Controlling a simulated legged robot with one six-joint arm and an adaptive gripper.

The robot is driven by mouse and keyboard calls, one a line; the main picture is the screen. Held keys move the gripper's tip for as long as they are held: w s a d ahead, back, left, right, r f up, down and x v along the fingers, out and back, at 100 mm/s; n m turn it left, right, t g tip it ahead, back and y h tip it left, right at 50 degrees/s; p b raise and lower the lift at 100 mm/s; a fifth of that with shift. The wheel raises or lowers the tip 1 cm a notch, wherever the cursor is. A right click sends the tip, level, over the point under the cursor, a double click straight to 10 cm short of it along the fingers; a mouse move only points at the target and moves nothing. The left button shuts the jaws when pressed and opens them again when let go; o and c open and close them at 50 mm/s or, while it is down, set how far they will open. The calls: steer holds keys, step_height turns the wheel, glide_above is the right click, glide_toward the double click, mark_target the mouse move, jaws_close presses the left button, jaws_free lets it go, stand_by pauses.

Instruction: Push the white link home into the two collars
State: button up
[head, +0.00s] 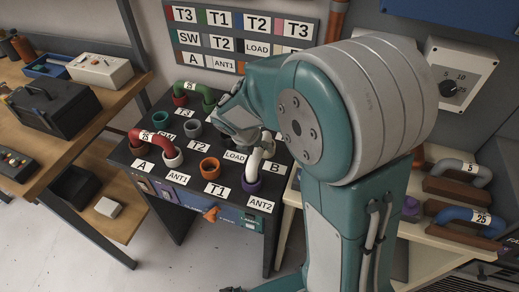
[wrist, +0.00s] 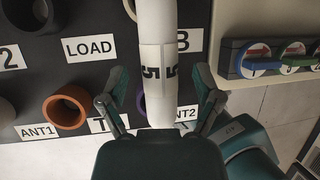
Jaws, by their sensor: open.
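The white link (head: 265,152) is a bent tube with dark "5" marks, standing over the black patch panel (head: 190,178). In the head view its near end is at the purple collar (head: 248,184) by the ANT2 label; I cannot tell how deep it sits. Its far end is hidden behind my arm in the head view and runs out of the top of the wrist view. My gripper (wrist: 158,100) is open, its fingers on either side of the white link (wrist: 158,50) with gaps showing. A strip of the purple collar (wrist: 141,101) shows beside the link.
An empty orange collar (head: 209,168) is left of the link. A red link (head: 152,137) and a green link (head: 195,87) stand on the panel. Grey (head: 466,170) and blue (head: 466,216) links lie on the right shelf. A box with coloured handles (wrist: 272,58) is to the right.

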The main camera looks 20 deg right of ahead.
steer(key=v, duration=0.9)
steer(key=shift+a+r, duration=0.2)
steer(key=shift+r, duration=0.05)
steer(key=s+d+r+m+t+y, duration=0.1)
steer(key=s+d+r+m+y, duration=0.1)
steer(key=s+m, duration=0.7)
steer(key=s+d+r+m+t+y, duration=0.2)
steer(key=s+r+m, duration=0.3)
steer(key=m, duration=1.5)
steer(key=s, duration=0.4)
steer(key=shift+s, duration=0.2)
